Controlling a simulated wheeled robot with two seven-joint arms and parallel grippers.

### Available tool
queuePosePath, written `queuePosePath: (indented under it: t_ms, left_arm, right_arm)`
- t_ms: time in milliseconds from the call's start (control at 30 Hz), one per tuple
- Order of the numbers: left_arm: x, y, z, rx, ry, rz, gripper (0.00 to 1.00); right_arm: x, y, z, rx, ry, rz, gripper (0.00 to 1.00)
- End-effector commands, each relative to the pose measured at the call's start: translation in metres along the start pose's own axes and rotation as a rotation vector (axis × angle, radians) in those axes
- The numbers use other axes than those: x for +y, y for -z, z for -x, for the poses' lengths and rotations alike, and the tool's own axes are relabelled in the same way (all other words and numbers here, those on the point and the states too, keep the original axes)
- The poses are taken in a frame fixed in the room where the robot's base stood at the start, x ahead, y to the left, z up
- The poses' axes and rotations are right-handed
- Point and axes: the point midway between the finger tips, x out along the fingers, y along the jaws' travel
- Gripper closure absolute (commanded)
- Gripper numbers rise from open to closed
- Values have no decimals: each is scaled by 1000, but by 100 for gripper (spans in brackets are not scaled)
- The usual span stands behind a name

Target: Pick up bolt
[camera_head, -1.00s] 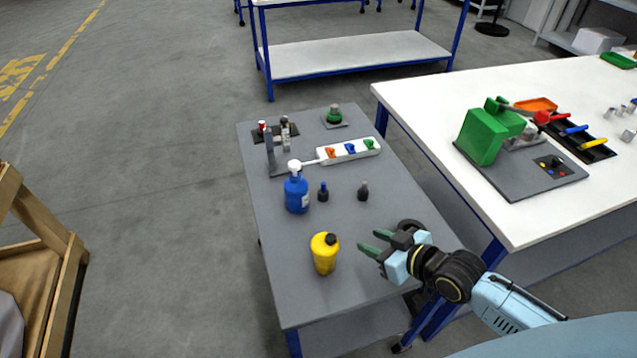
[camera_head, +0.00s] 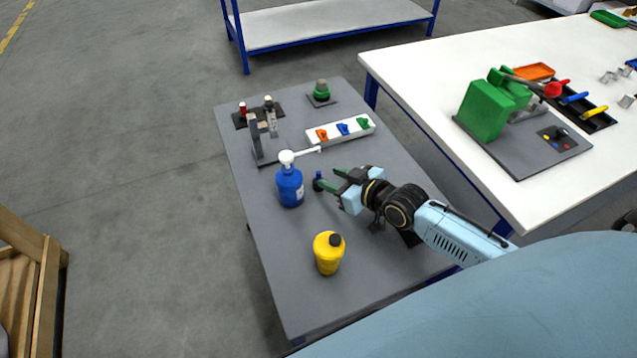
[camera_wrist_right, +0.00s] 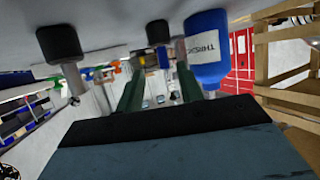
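A small dark holder with a blue top (camera_head: 318,181) stands on the grey table, just beyond my right fingertips. In the right wrist view, which looks upside down, this dark holder (camera_wrist_right: 157,32) appears ahead between the fingers. A second dark holder (camera_wrist_right: 60,45) with a metallic, bolt-like piece (camera_wrist_right: 75,80) is left of the fingers there; my gripper hides it in the head view. My right gripper (camera_head: 332,179) is open and empty, low over the table, its green fingers (camera_wrist_right: 158,92) apart. My left gripper is out of view.
A blue bottle (camera_head: 290,186) stands left of the fingertips, and a yellow bottle (camera_head: 328,253) nearer me. Behind are a white strip with coloured clips (camera_head: 341,130), a grey stand (camera_head: 258,140) and a green knob (camera_head: 321,90). A white table (camera_head: 430,75) is at right.

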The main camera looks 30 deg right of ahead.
Motion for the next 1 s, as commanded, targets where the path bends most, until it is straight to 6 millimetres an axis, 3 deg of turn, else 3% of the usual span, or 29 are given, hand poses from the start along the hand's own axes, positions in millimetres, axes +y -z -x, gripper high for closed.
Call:
queuePosePath:
  t_ms: [133, 400, 667, 967, 1000]
  left_arm:
    - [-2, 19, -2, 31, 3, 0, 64]
    - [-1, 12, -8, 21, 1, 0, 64]
    - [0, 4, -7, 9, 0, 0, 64]
    - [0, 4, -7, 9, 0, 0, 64]
    - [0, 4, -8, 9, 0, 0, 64]
  right_arm:
    - [-3, 2, -15, 2, 0, -2, 63]
    - [-6, 2, -50, 0, 0, 0, 63]
    - [-6, 3, -52, -1, 0, 0, 63]
    - [-6, 3, -52, -1, 0, 0, 100]
    - [-6, 3, -52, -1, 0, 0, 100]
